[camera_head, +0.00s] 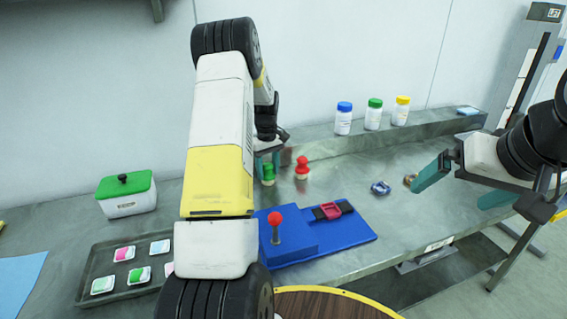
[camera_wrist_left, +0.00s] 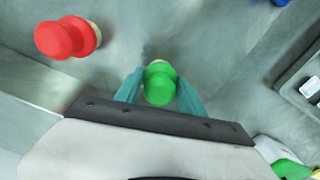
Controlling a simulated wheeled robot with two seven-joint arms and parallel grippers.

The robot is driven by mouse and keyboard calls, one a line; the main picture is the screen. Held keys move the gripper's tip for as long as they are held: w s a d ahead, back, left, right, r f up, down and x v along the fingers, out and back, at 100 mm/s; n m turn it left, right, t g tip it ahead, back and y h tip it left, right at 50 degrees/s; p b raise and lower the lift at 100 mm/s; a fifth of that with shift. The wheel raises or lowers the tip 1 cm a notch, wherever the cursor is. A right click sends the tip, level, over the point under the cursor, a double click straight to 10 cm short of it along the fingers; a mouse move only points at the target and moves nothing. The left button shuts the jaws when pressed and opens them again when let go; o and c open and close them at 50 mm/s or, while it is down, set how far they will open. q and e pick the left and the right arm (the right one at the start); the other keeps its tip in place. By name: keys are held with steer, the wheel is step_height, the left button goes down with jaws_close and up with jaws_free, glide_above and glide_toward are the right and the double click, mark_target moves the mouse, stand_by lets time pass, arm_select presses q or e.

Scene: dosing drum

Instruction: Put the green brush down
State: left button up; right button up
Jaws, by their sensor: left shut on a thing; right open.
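The green brush (camera_head: 268,173) has a round green knob and stands upright at the back of the counter. My left gripper (camera_head: 267,163) is shut on it from above. In the left wrist view the green brush (camera_wrist_left: 159,84) sits between the two teal fingers of my left gripper (camera_wrist_left: 160,95). Whether its base touches the counter is hard to tell. A red brush (camera_head: 302,168) stands just to its right, apart from it; it also shows in the left wrist view (camera_wrist_left: 66,38). My right gripper (camera_head: 462,185) is open and empty at the right.
A blue base with a red-knobbed lever (camera_head: 276,227) and a red-and-black clamp (camera_head: 330,211) lies in front. A green-lidded box (camera_head: 126,194) and a tray of samples (camera_head: 95,262) are at the left. Bottles (camera_head: 343,118) stand on the back ledge.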

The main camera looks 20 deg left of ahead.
arm_select(q)
steer(key=o, duration=1.5)
steer(key=shift+c, duration=0.2)
step_height(320, 180, up, 12)
steer(key=shift+f, duration=0.1)
steer(key=s+d+r+m+t, duration=0.1)
steer(key=s+d+r+m, duration=0.1)
steer(key=s+d+r, duration=0.4)
steer(key=s+d+r+m+t, duration=0.2)
steer(key=s+d+r+m, duration=0.1)
steer(key=s+r, duration=0.45)
steer(key=s+d+m+t+h, duration=0.1)
steer(key=s+d+m, duration=0.2)
steer(key=s, duration=0.6)
steer(key=s+d+m+t+h, duration=0.1)
steer(key=s+d+m+t, duration=0.1)
steer(key=s+d, duration=0.3)
steer(key=s+m, duration=0.1)
steer(key=s, duration=0.3)
steer(key=shift+s, duration=0.25)
